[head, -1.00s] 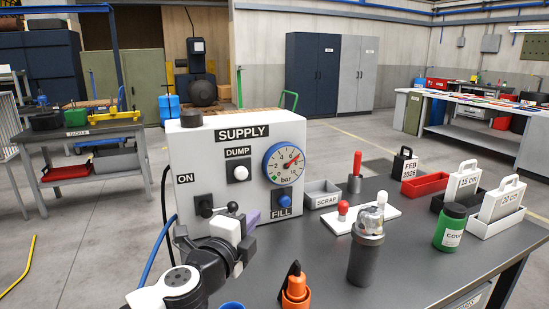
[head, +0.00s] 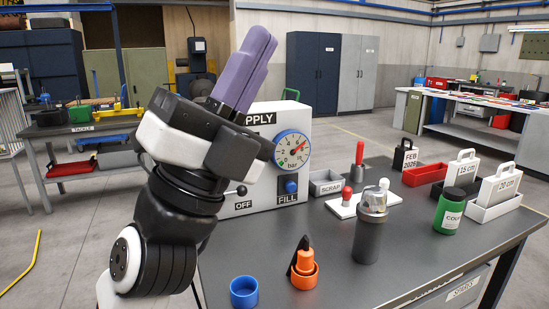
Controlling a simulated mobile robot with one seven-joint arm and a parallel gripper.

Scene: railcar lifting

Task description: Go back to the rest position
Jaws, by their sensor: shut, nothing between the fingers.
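My gripper (head: 262,42) is raised at the left of the head view, with its two purple fingers together, pointing up and to the right. Nothing is between them. The gripper and my arm stand in front of the white supply box (head: 268,198) and hide its left half, including the dump button. The box's gauge (head: 292,150), blue fill button (head: 291,186) and the round end of its black lever (head: 241,190) above the OFF label show beside my wrist. The fingertips are in the air, above the box in the picture.
Labelled weights (head: 498,187) stand at the right. The air above the bench's right side is clear.

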